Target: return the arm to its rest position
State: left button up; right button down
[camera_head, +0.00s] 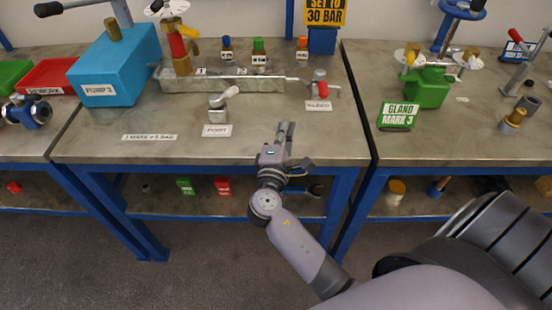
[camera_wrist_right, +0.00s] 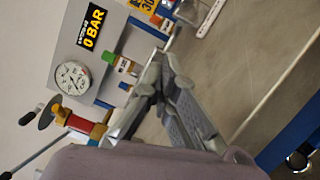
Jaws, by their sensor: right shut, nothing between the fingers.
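My right arm reaches in from the lower right in the head view. Its gripper (camera_head: 286,127) is at the front edge of the middle bench and points away from me. Its fingers are shut with nothing held. In the right wrist view, the gripper's two grey fingers (camera_wrist_right: 163,62) meet at their tips, with bench items behind. My left gripper is in neither view.
Wrist view: a gauge (camera_wrist_right: 73,77).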

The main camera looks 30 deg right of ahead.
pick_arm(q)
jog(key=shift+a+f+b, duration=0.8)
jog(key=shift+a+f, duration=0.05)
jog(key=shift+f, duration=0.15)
pick_arm(e)
jog(key=v, duration=0.9)
